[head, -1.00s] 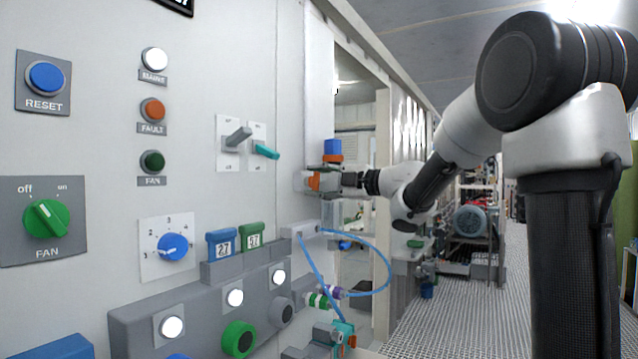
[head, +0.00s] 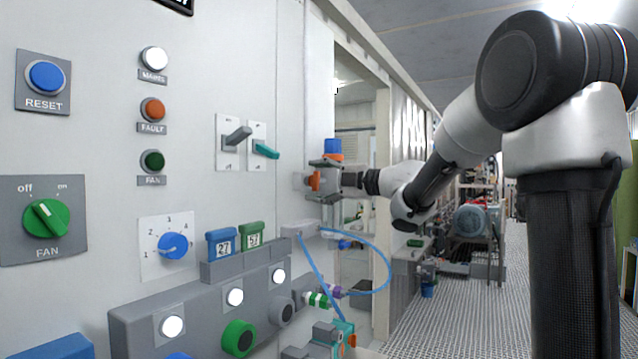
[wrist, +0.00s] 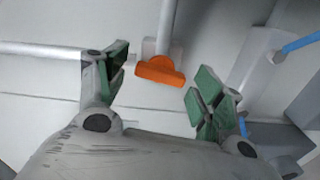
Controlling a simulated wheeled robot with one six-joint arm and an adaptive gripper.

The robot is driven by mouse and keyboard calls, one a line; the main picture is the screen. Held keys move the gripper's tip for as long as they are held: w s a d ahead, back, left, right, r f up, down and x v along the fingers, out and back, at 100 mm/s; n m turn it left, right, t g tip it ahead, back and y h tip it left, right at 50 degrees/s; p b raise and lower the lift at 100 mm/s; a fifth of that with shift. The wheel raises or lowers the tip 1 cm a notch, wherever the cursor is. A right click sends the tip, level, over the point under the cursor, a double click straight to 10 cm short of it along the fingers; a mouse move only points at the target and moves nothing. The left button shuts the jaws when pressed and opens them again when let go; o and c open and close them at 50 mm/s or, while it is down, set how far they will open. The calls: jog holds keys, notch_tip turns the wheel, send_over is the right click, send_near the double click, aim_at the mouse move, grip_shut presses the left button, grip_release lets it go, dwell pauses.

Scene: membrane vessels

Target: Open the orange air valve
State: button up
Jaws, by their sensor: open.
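The orange air valve handle (head: 314,181) is on the wall panel, at the panel's far end in the head view. In the wrist view the orange handle (wrist: 160,71) lies crosswise at the end of a light pipe. My gripper (head: 328,182) is close in front of it in the head view. In the wrist view my gripper (wrist: 161,84) is open, with one green-padded finger on each side of the handle and clear gaps between. The handle appears just beyond the fingertips, and neither finger visibly touches it. The gripper partly hides the valve in the head view.
A blue and orange fitting (head: 332,147) is just above my gripper. A light box with a blue hose (head: 385,275) is below it. Two levers (head: 237,135) project from the panel to the left. The grated aisle (head: 465,300) to the right is open.

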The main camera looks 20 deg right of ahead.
jog(key=v, duration=1.2)
